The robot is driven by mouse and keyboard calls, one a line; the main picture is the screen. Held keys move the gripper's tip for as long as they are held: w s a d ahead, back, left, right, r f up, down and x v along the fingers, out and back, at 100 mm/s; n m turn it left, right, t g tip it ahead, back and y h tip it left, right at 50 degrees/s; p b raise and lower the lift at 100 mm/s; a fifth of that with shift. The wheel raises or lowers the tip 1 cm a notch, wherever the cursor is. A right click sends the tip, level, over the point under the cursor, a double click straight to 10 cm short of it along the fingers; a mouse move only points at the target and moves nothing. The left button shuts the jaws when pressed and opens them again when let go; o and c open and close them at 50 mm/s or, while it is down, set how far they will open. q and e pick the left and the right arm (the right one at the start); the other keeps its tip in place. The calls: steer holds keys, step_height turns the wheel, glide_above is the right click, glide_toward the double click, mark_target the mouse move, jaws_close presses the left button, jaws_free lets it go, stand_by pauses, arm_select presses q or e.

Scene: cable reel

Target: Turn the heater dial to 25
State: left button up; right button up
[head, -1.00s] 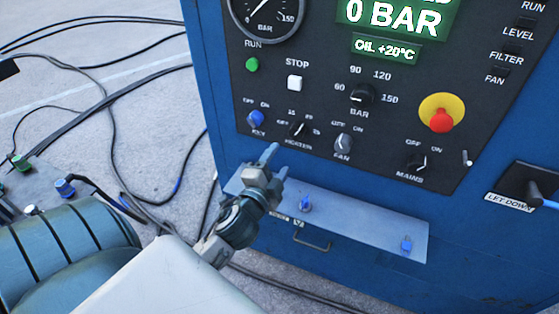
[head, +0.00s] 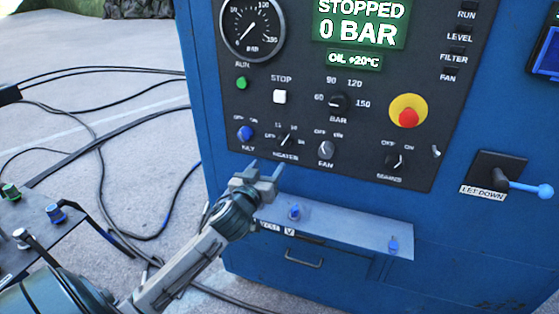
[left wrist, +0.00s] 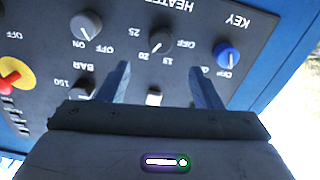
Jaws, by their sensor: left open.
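The heater dial (head: 286,139) is a small black knob with a pale pointer, low on the dark control panel between the blue key switch and the fan knob. In the left wrist view the heater dial (left wrist: 160,43) appears upside down, with marks OFF, 15, 20 and 25 around it; its exact setting is hard to tell. My left gripper (head: 266,168) is open and empty, below and a little left of the dial, apart from it. In the left wrist view its two fingers (left wrist: 158,90) stand either side of the dial's line. My right gripper is not in view.
The blue key switch (head: 245,132) and grey fan knob (head: 326,150) flank the dial closely. A grey ledge (head: 340,230) with blue fittings juts out below the panel. A red emergency button (head: 408,118) and a blue-handled let-down lever (head: 530,188) are to the right. Cables lie on the floor at left.

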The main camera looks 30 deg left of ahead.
arm_select(q)
steer(key=p, duration=0.2)
glide_toward(282, 146)
steer(key=d+x, duration=0.1)
steer(key=x, duration=0.4)
steer(key=a+p+x, duration=0.1)
steer(key=x, duration=0.2)
steer(key=shift+s+r, duration=0.1)
steer(key=shift+w+a, duration=0.1)
steer(key=shift+w, duration=0.4)
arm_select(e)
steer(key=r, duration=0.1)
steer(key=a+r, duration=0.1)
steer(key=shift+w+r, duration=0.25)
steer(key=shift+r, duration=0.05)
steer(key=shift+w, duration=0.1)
arm_select(q)
steer(key=c, duration=1)
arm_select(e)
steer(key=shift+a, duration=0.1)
